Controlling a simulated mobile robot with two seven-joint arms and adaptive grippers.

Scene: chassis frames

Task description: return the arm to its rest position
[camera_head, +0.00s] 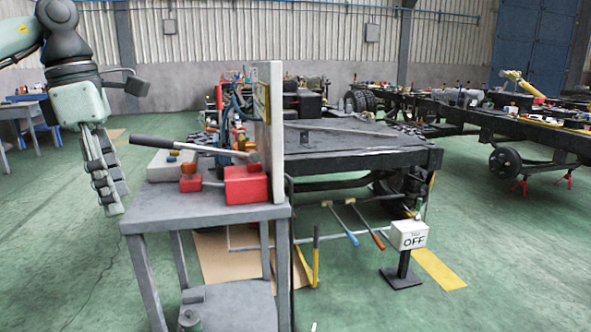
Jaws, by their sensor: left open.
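My left arm comes in at the upper left of the head view. My left gripper (113,183) hangs from it, fingers pointing down, over the green floor. It is left of the grey stand (213,219) and apart from it. The gripper is open and I see nothing between its fingers. My right arm and right gripper are not in view.
The stand carries a red block (246,184), a long-handled lever (184,145) and an upright pale panel (269,128). A dark workbench (345,150) stands behind. Floor at lower left is clear.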

